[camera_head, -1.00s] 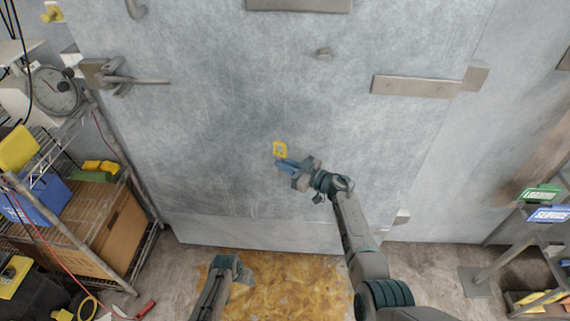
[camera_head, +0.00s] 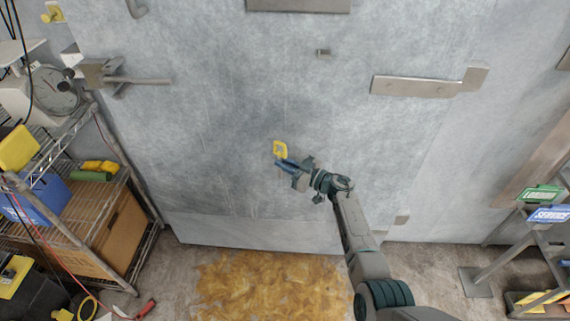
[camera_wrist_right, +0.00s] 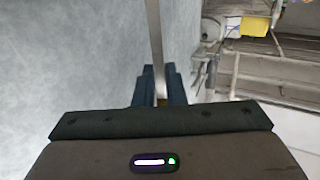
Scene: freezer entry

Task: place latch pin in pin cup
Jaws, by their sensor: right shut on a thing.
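In the head view my right gripper (camera_head: 284,165) is in front of the large grey freezer door. In the right wrist view the pin's grey metal shaft (camera_wrist_right: 155,40) runs up from between the dark blue fingers (camera_wrist_right: 159,88). A small yellow fitting (camera_head: 52,12) is at the top left of the head view; I cannot tell if it is the pin cup. My left gripper is out of view.
The latch hasp (camera_head: 105,76) with its bar is on the door's left side. A wire shelf (camera_head: 143,190) with a cardboard box (camera_head: 120,235) and blue bin (camera_head: 40,195) stands left. A yellow-brown patch (camera_head: 270,290) lies on the floor. A signed stand (camera_head: 495,265) is at right.

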